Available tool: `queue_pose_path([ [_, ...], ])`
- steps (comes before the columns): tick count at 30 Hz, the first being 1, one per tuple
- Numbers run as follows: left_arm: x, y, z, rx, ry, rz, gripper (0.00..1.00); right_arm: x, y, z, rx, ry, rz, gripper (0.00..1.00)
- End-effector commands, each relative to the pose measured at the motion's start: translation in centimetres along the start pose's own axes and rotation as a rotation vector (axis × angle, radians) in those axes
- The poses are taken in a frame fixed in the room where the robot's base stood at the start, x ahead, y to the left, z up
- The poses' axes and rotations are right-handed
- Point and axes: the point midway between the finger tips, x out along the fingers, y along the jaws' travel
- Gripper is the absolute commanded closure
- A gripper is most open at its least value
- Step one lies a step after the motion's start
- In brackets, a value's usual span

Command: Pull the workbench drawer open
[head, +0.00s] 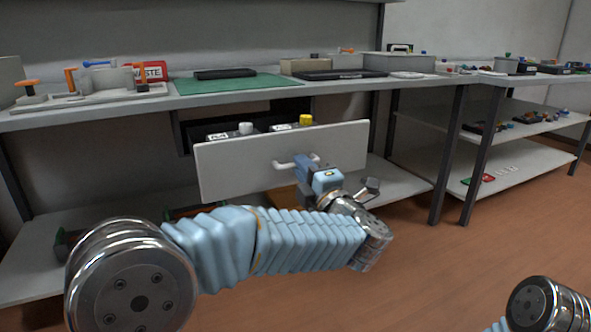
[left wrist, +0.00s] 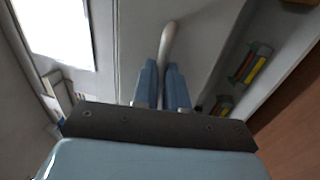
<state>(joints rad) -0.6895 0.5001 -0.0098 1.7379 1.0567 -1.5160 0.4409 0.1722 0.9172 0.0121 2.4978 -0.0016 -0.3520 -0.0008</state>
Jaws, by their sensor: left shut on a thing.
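The workbench drawer (head: 240,165) is a light grey front under the bench top, pulled out, with its open top showing things inside. Its white bar handle (head: 284,164) sits in the middle of the front. My left gripper (head: 305,166) is shut on the handle. In the left wrist view the two blue fingers (left wrist: 163,85) close on either side of the handle (left wrist: 167,42). My right gripper is not in view; only part of my right arm shows at the lower right.
Inside the drawer are a bottle with a yellow cap (head: 305,120) and one with a white cap (head: 245,128). The bench top holds a green mat (head: 235,84) and several tools. A lower shelf (head: 395,183) runs beneath. The floor in front is clear.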

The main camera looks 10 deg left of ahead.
Motion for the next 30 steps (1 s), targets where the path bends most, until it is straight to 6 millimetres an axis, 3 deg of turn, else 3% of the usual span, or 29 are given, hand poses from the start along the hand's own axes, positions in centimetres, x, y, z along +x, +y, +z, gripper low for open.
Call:
queue_pose_path([
  [11, -0.1, -0.1, 0.1, 0.002, 0.001, -0.002, 1.0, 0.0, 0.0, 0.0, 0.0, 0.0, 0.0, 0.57],
  [12, -0.1, -0.1, 0.1, 0.002, 0.001, -0.001, 0.83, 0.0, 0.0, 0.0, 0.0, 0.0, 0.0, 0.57],
  [16, -0.1, -0.1, 0.1, 0.001, 0.001, -0.001, 0.63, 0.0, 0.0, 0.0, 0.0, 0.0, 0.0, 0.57],
  [25, -0.2, 0.0, 0.1, 0.0, 0.0, 0.0, 0.62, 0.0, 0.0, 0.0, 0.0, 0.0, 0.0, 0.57],
  [30, -2.1, 0.0, 0.2, 0.0, -0.004, 0.0, 0.62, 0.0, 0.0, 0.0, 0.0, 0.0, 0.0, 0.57],
])
